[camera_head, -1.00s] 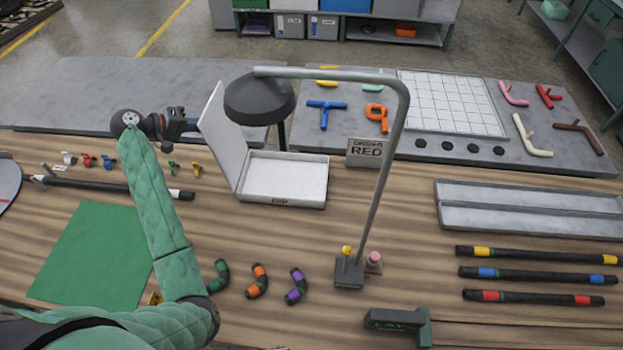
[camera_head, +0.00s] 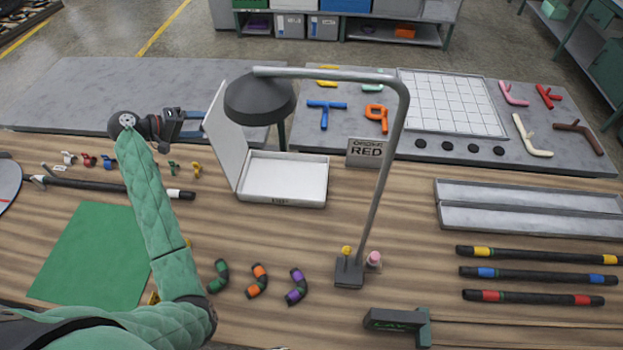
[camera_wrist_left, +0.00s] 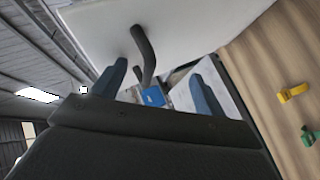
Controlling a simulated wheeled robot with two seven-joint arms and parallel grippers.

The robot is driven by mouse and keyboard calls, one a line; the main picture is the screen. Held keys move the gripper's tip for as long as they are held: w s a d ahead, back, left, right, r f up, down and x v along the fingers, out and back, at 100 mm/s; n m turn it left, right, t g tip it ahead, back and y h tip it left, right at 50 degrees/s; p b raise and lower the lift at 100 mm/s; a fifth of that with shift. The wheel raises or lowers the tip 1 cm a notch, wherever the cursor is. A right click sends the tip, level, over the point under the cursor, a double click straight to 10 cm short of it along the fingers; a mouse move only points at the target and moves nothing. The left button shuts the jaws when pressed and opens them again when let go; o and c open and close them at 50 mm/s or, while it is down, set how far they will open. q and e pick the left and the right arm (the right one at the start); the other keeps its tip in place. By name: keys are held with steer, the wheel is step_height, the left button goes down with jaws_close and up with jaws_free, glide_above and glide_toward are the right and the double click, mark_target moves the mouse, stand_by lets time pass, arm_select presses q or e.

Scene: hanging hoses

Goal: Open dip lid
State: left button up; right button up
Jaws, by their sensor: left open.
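The dip box is a shallow white tray (camera_head: 283,178) on the wooden table, left of the lamp post. Its white lid (camera_head: 226,140) is hinged at the tray's left side and stands up, open, leaning slightly left. My left gripper (camera_head: 203,122) is open at the outer left face of the lid. In the left wrist view, the two blue-grey fingers (camera_wrist_left: 163,80) are spread apart, with the lid's pale face (camera_wrist_left: 185,25) above them. A dark bent handle (camera_wrist_left: 143,48) on that face reaches down near the fingers; contact is unclear. My right gripper is not in view.
A lamp with a dark shade (camera_head: 260,98) overhangs the tray. Behind stands a grey board (camera_head: 130,90). Small coloured clips (camera_head: 107,162) and a black rod (camera_head: 90,186) lie left. Curved hose pieces (camera_head: 258,281) lie in front. The table between tray and hose pieces is clear.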

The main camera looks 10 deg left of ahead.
arm_select(q)
steer(key=v, duration=0.7)
stand_by(0.6)
stand_by(0.5)
